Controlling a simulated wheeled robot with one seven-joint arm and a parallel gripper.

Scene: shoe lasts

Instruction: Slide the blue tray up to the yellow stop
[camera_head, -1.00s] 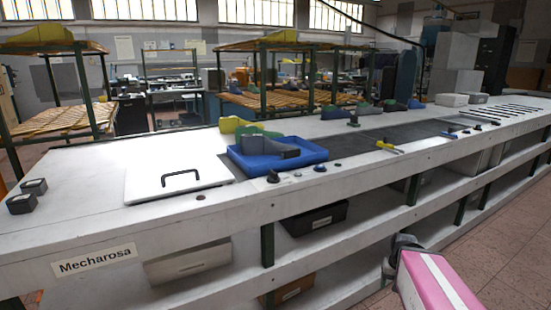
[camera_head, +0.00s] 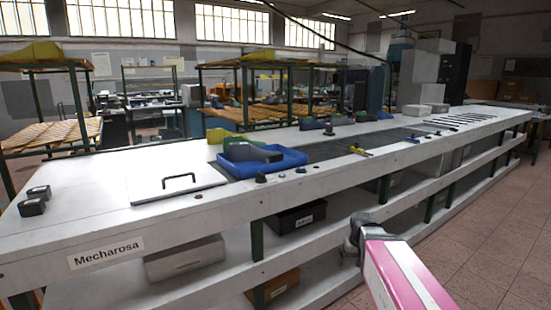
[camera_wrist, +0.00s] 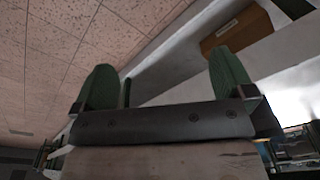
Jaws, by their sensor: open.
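The blue tray (camera_head: 297,158) lies on the long white bench, on the near end of a dark strip, with a dark grey-blue shoe last (camera_head: 250,153) in it. A small yellow bar (camera_head: 361,152), which looks like the stop, lies across the strip to the right, clear of the tray. My arm shows at the lower right, below and in front of the bench top. My gripper (camera_wrist: 167,80) shows in the wrist view with two green fingers well apart and nothing between them. Neither tray nor stop is seen in that view.
A white panel with a black handle (camera_head: 179,178) lies left of the tray. Small black knobs (camera_head: 261,178) sit along the front edge. Green and dark lasts (camera_head: 312,124) stand behind the strip. The tiled floor (camera_head: 480,215) at right is clear.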

